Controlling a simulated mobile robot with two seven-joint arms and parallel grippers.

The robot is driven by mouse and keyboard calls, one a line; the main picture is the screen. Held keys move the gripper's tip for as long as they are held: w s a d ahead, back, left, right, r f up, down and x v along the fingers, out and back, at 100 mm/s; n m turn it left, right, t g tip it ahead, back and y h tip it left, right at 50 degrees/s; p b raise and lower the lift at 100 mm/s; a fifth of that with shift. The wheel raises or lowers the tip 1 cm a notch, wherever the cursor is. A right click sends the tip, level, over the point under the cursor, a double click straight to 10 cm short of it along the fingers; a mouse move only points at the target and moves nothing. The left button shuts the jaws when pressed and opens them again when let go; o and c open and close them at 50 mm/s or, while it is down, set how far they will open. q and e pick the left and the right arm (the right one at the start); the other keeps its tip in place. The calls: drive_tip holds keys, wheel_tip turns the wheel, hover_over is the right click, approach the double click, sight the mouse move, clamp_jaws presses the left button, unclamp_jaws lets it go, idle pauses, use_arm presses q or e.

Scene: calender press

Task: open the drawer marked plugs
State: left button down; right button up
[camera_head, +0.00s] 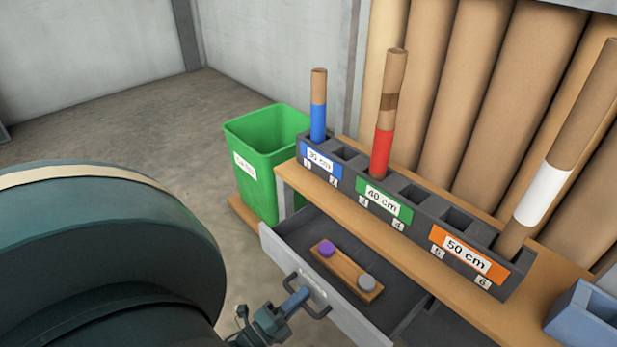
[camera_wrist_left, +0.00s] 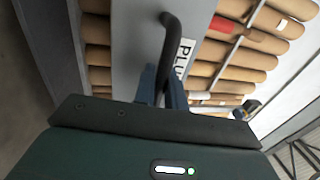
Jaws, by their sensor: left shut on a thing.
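The drawer (camera_head: 352,322) stands out from under the wooden counter, so its inside shows. In it lies a wooden block (camera_head: 345,275) with a purple plug (camera_head: 327,249) and a grey plug (camera_head: 366,282). The drawer's grey front carries a dark bar handle (camera_head: 322,311). My left gripper (camera_head: 297,301) is shut on this handle. In the left wrist view the blue fingers (camera_wrist_left: 163,88) close around the handle (camera_wrist_left: 171,40), beside a partly covered label (camera_wrist_left: 184,58) reading "PLU". My right gripper is not in view.
A green bin (camera_head: 262,165) stands left of the counter (camera_head: 345,205). A dark rack (camera_head: 400,222) marked 30, 40 and 50 cm holds upright tubes. Large brown rolls stand behind it. A blue box (camera_head: 585,318) is at right. Floor at left is clear.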

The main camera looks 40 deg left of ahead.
use_arm(q)
drive_tip(key=shift+s, duration=0.15)
drive_tip(key=c, duration=1.5)
unclamp_jaws()
drive_tip(key=shift+c, duration=0.2)
drive_tip(key=b+v, duration=0.1)
drive_tip(key=v, duration=1.2)
drive_tip(key=shift+r, duration=0.1)
